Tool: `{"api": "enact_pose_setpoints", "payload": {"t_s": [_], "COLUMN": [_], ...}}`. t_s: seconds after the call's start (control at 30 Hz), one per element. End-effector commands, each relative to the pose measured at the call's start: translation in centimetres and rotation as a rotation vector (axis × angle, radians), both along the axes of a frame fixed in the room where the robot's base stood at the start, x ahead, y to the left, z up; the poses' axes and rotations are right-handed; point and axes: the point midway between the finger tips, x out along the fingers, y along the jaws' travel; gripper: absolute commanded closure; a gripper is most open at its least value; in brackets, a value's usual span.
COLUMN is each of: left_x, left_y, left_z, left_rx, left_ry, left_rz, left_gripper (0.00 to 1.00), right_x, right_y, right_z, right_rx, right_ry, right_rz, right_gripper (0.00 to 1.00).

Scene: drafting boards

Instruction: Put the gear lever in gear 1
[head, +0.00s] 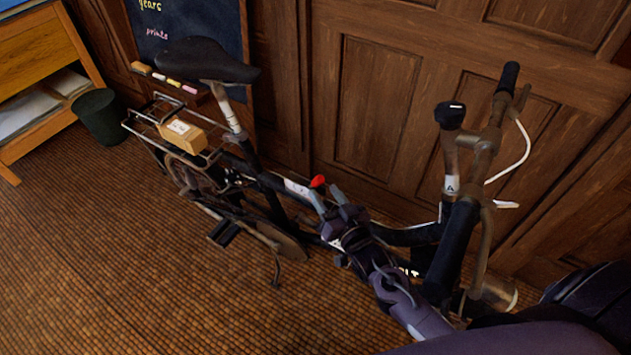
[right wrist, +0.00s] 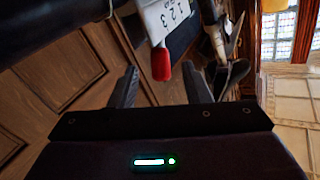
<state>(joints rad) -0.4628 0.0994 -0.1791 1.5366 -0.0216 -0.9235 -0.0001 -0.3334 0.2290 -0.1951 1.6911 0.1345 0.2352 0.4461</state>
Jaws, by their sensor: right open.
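The gear lever (head: 318,181) has a red tip and sits on the bicycle's frame tube, in the middle of the head view. In the right wrist view the red lever (right wrist: 161,64) hangs from a white plate (right wrist: 168,18) marked with the numbers 1, 2, 3. I cannot tell which gear the lever is at. My right gripper (head: 329,204) is open and empty, close to the lever. In the right wrist view its fingers (right wrist: 162,88) stand apart on either side below the red tip, which appears just beyond them. My left gripper is not in view.
The bicycle's black saddle (head: 205,60) and its rack with a small box (head: 183,134) are at the left. The handlebar (head: 484,145) stands at the right. Wooden panelling (head: 375,100) is close behind the bicycle. A dark bin (head: 100,117) stands at the far left; the front floor is clear.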

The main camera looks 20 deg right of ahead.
Motion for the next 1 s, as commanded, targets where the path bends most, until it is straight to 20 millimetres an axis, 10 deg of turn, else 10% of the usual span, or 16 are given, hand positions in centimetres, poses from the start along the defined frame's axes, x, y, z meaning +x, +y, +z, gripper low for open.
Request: {"api": "enact_pose_setpoints", "payload": {"t_s": [0.3,0.67,1.0], "left_x": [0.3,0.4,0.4], "left_y": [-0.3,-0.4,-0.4], "left_z": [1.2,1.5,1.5], "left_rx": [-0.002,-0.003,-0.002], "left_ry": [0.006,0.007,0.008], "left_rz": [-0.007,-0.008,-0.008], "left_gripper": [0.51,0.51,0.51], "right_x": [4.5,5.2,5.1], "right_y": [0.7,0.7,0.7], "right_z": [0.0,0.0,0.0], "right_rx": [0.0,0.0,-0.001], "right_ry": [0.0,0.002,0.002], "right_rz": [0.001,0.001,0.001], "right_gripper": [0.57,0.57,1.0]}}
